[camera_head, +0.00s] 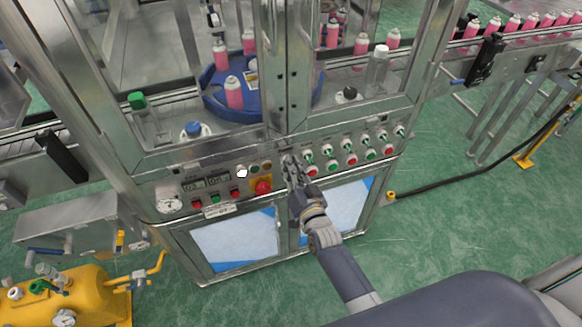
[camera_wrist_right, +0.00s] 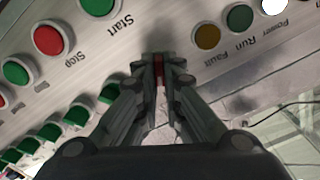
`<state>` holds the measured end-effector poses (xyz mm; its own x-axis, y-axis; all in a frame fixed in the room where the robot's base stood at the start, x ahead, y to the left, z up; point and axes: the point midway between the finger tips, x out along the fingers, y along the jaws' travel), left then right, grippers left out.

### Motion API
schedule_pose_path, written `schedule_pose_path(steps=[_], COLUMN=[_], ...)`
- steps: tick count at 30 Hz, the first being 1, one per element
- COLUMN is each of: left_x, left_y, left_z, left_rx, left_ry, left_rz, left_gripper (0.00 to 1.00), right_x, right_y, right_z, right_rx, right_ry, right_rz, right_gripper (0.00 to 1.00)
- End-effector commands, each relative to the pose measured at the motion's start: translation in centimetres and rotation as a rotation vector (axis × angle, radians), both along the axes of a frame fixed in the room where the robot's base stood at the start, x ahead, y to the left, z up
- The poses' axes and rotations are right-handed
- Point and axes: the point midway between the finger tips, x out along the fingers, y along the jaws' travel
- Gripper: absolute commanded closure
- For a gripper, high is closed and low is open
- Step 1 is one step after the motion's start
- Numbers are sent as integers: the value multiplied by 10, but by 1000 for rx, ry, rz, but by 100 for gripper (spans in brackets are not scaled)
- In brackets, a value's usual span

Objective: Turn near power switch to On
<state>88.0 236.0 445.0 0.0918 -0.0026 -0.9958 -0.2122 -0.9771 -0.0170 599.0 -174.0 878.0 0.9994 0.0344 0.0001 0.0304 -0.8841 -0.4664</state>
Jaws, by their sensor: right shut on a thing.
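My right gripper (camera_head: 291,163) reaches the front control panel of the steel machine, right of the lamp row. In the right wrist view my right gripper (camera_wrist_right: 160,62) has its fingers closed together on a small reddish piece (camera_wrist_right: 158,72), which seems to be the near power switch. The fingers hide most of it, so its setting cannot be read. The Power lamp (camera_head: 242,173) glows white and also shows at the top edge of the right wrist view (camera_wrist_right: 274,5). My left gripper is not in view.
The dull green Run lamp (camera_wrist_right: 239,18) and amber Fault lamp (camera_wrist_right: 207,36) sit beside the fingers. A red emergency stop (camera_head: 262,187) is lower left. Green Start (camera_wrist_right: 97,5) and red Stop (camera_wrist_right: 53,38) buttons are close by. A yellow tank (camera_head: 85,300) stands lower left.

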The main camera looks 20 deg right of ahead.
Motion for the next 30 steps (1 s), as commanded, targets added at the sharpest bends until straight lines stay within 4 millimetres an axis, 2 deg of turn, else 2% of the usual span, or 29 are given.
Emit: schedule_pose_path(steps=[19, 22, 30], left_x=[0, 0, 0], left_y=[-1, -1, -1], left_z=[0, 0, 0], left_rx=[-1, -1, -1], left_ry=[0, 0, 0], left_rz=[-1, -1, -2], left_gripper=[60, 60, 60], right_x=[0, 0, 0], right_y=[-1, -1, 0], right_z=[0, 0, 0], right_rx=[57, 56, 55], right_ry=[2, 2, 2], right_rz=[-1, -1, -1], right_gripper=[100, 74, 72])
